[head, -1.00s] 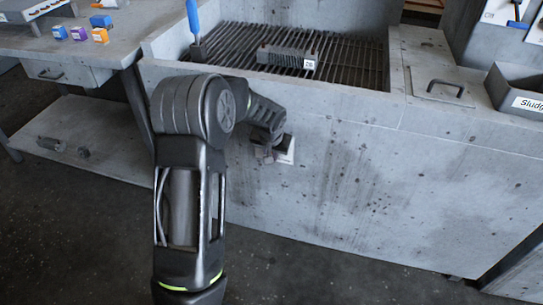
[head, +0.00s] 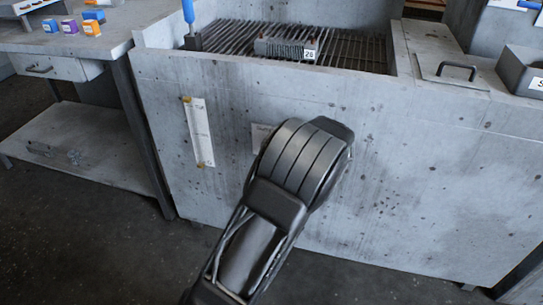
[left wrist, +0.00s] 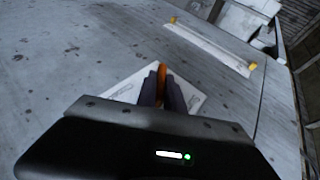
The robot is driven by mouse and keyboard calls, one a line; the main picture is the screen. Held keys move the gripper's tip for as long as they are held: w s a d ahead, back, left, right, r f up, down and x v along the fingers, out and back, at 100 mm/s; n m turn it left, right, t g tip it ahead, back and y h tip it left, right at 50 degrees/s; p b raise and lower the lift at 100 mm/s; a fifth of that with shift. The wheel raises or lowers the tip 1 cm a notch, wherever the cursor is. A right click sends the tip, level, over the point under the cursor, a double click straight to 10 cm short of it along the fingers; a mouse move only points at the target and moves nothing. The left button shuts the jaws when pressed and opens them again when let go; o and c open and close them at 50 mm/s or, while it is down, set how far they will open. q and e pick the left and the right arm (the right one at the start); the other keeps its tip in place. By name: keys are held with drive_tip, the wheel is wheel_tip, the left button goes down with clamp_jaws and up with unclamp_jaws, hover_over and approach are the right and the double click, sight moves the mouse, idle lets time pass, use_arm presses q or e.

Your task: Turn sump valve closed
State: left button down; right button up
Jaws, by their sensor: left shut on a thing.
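In the left wrist view an orange valve handle (left wrist: 162,74) stands between the two dark fingers of my left gripper (left wrist: 162,88), which is shut on it. A white plate with printed marks (left wrist: 124,94) lies behind the handle on the grey tank wall. In the head view only an edge of this plate (head: 260,134) shows beside my arm. My arm hides the valve handle and the left gripper there. My right gripper is in neither view.
A white gauge strip with orange ends (head: 200,133) is on the tank front (head: 400,180), left of my arm. A grate (head: 345,49) with a grey block (head: 283,49) tops the tank. A workbench (head: 95,44) stands at left. The floor (head: 90,240) at left is clear.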

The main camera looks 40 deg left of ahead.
use_arm(q)
drive_tip(key=y+b, duration=0.1)
drive_tip(key=m+y+b, duration=0.1)
drive_tip(key=y, duration=0.1)
drive_tip(key=shift+f, duration=0.3)
drive_tip(key=shift+m+y+b, duration=0.5)
drive_tip(key=shift+y+b, duration=0.2)
drive_tip(key=shift+y, duration=0.9)
drive_tip(key=shift+r, duration=0.1)
drive_tip(key=c, duration=1.5)
unclamp_jaws()
drive_tip(key=shift+o, duration=0.2)
drive_tip(key=d+p, duration=0.1)
drive_tip(key=d, duration=0.7)
drive_tip(key=shift+s, duration=0.25)
